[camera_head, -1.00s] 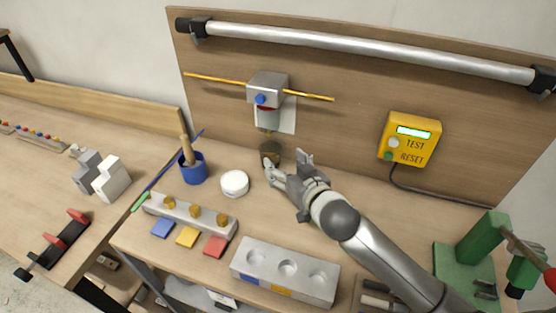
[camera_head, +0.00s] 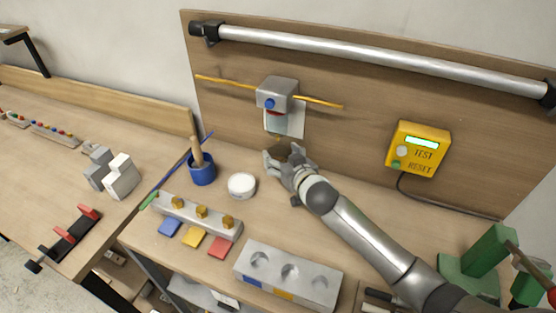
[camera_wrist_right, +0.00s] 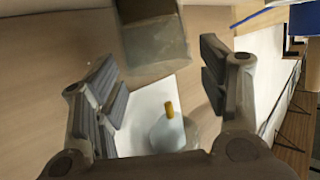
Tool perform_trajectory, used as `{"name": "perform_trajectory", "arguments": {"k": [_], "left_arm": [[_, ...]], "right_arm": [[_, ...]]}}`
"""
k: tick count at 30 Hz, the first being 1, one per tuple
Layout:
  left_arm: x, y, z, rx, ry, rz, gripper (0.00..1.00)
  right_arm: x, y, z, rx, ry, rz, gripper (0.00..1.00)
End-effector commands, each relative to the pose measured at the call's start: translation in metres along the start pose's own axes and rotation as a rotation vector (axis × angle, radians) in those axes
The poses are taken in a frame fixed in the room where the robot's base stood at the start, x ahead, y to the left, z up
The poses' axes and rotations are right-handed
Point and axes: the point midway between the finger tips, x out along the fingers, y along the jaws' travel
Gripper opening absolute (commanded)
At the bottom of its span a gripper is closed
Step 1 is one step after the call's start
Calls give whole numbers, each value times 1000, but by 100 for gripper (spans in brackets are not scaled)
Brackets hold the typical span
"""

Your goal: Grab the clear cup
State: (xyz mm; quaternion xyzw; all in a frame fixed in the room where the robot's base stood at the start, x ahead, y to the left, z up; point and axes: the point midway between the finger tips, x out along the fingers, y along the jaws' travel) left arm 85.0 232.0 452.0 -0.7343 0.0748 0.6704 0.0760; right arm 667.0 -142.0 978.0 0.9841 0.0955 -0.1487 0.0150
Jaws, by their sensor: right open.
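The clear cup (camera_head: 283,149) looks brownish and see-through in the head view. It stands on the bench against the back board, below the grey dispenser (camera_head: 277,92), and is partly hidden by my right gripper (camera_head: 284,158). In the right wrist view the cup (camera_wrist_right: 152,42) shows between and a little beyond the fingertips of my right gripper (camera_wrist_right: 158,62). The fingers are open, one on each side, with visible gaps to the cup. The dispenser's clear lower vessel (camera_wrist_right: 172,132) and its yellow nozzle show in front of white paper. My left gripper is not in view.
A blue pot (camera_head: 202,171) with a wooden-handled tool and a white round lid (camera_head: 241,185) stand left of my right gripper. A grey block with round hollows (camera_head: 289,272) lies in front. The yellow test box (camera_head: 418,147) is on the board at right.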

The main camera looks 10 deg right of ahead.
Motion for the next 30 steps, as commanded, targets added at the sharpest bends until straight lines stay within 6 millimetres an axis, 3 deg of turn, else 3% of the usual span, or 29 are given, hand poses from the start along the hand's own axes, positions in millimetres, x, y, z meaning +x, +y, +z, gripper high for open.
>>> {"name": "perform_trajectory", "arguments": {"k": [6, 15, 24, 30], "left_arm": [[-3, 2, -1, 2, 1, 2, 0], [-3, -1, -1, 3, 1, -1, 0], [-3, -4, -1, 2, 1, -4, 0], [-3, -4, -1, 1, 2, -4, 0]], "right_arm": [[18, 0, 0, 1, 0, 0, 67], [20, 0, 0, 0, 0, 0, 66], [20, 0, 0, 0, 1, 1, 28], [20, 0, 0, 0, 1, 1, 28]]}}
